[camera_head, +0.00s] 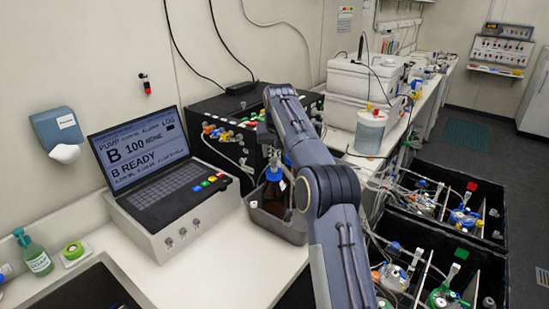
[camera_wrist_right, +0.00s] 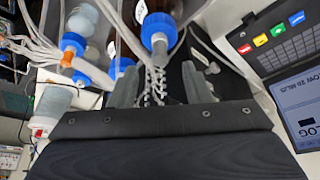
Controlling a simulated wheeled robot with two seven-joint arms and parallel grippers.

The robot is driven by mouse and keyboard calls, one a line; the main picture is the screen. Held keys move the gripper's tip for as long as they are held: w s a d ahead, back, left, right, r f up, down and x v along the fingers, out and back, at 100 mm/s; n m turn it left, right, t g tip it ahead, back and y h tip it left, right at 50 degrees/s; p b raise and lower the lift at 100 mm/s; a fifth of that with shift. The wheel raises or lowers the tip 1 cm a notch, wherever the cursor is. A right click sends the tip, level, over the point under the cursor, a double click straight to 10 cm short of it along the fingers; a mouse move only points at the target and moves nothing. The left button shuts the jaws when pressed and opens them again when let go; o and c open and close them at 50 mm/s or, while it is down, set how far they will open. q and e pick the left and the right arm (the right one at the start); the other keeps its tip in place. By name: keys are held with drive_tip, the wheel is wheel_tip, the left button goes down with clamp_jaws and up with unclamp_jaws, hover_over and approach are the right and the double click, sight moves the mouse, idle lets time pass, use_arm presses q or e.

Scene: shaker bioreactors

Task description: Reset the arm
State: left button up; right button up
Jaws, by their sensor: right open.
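My right arm reaches up from the bottom of the head view and bends over the bench. My right gripper (camera_head: 268,138) is above a blue-capped brown bottle (camera_head: 274,188) standing in a grey metal tray (camera_head: 287,230); the arm partly hides the gripper. In the right wrist view the gripper (camera_wrist_right: 160,82) is open, its two fingers apart. A blue bottle cap (camera_wrist_right: 158,27) and tubing lie beyond the fingers, and nothing is clearly gripped. My left gripper is not in view.
A pump console (camera_head: 172,202) with a lit screen stands left of the tray. A black unit (camera_head: 205,117) with tubing is behind. Black boxes (camera_head: 420,229) with bioreactor vessels are at right. A green bottle (camera_head: 38,261) is at front left. White bench (camera_head: 222,266) is clear in front of the console.

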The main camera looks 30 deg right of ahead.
drive_tip(key=shift+v, duration=1.7)
